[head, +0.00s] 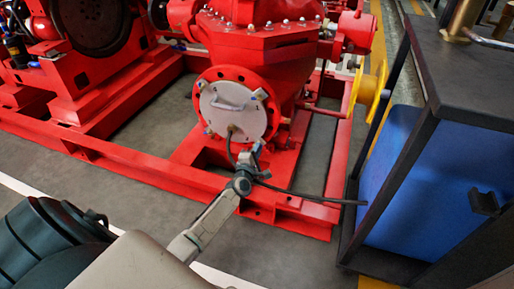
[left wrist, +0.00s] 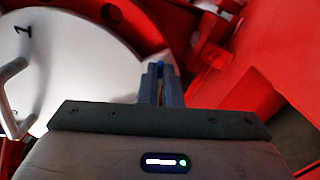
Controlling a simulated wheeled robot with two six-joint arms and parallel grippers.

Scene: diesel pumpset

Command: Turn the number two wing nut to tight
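A round white cover plate (head: 232,112) with a handle sits on the front of the red pump. Small wing nuts sit around its rim, one at the upper left (head: 202,85) and one at the upper right (head: 261,94). My left gripper (head: 252,152) is at the plate's lower right rim. In the left wrist view its fingers (left wrist: 161,88) are close together, with a thin blue and yellowish part between them, seemingly a wing nut (left wrist: 161,68). The fingers hide most of it, and I cannot read its number. My right gripper is not in view.
The plate's handle (left wrist: 10,85) is left of the fingers in the left wrist view. A red base frame (head: 100,152) runs below the pump. A yellow handwheel (head: 368,90) and a dark rack with a blue tank (head: 395,185) stand at the right.

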